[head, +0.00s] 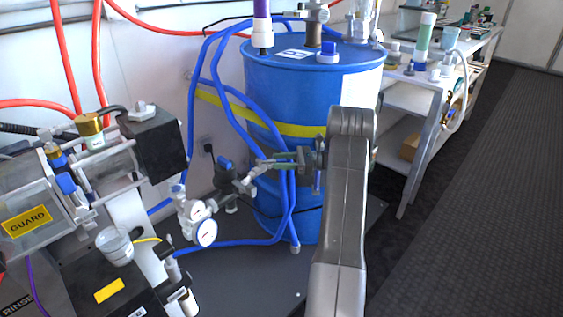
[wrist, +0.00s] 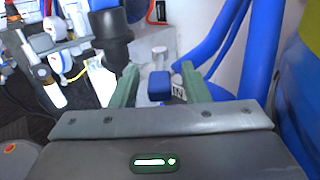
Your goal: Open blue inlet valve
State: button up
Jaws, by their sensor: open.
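The blue inlet valve handle (head: 225,163) sits on dark pipe fittings left of the blue drum in the head view. In the wrist view a blue block-shaped handle (wrist: 160,84) stands between my fingers, on a light grey fitting. In the wrist view my gripper (wrist: 159,76) is open, one finger on each side of the handle. I cannot tell whether either finger touches it.
The blue drum (head: 262,95) stands behind my arm. Blue hoses (head: 283,190) loop close beside the gripper. Pressure gauges (head: 205,232) and the guarded pump unit (head: 60,205) are at left. A black cylinder (wrist: 112,35) rises near the left finger.

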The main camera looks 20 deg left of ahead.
aim_at(282, 159)
notch_tip(282, 159, up, 10)
jog(key=shift+p, duration=1.2)
